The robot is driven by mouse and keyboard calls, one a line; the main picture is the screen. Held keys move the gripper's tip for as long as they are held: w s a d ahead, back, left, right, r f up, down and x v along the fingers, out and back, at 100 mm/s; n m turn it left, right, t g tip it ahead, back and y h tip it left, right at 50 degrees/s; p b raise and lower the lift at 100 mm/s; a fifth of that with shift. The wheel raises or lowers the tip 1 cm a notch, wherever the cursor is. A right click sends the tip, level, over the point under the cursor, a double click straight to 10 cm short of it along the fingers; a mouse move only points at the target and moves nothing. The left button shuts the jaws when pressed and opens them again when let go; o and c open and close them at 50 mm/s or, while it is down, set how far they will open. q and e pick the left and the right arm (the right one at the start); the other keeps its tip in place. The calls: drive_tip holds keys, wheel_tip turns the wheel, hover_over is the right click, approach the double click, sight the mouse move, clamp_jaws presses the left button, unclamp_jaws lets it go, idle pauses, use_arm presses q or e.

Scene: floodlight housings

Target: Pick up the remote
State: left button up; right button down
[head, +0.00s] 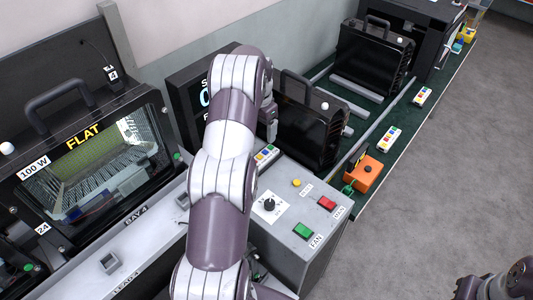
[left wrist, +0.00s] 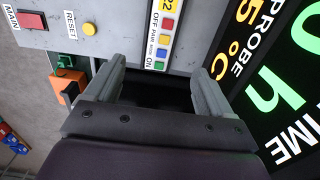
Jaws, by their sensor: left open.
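The remote (head: 266,154) is a slim white strip with coloured buttons, lying at the back of the grey control box top. In the left wrist view the remote (left wrist: 162,37) shows red, yellow and blue buttons and OFF and ON labels. My left gripper (head: 271,131) points down just behind it, partly hidden by my arm. In the wrist view the fingers of the left gripper (left wrist: 158,88) are wide apart with nothing between them; the remote lies beyond their tips. Part of my right arm (head: 497,284) shows at the bottom right; its fingers cannot be made out.
Similar button strips (head: 389,138) lie on the green bench to the right. A black floodlight housing (head: 313,125) stands close beside my left gripper. A dark display (head: 190,98) stands behind my arm. The control box has a red button (head: 327,203); an orange box (head: 363,174) is beyond it.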

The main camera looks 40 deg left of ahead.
use_arm(q)
wheel_tip(320, 180, down, 3)
drive_tip(key=a+b, duration=0.1)
drive_tip(key=b, duration=0.7)
hover_over(261, 157)
drive_tip(key=f, duration=0.5)
drive_tip(key=shift+s+a+f, duration=0.1)
drive_tip(key=shift+s+a, duration=0.1)
drive_tip(key=f+p, duration=0.2)
drive_tip(key=f, duration=0.2)
drive_tip(key=shift+d+f, duration=0.15)
drive_tip(key=shift+d, duration=0.05)
drive_tip(key=shift+w+f, duration=0.1)
drive_tip(key=shift+f, duration=0.1)
drive_tip(key=c, duration=1.3)
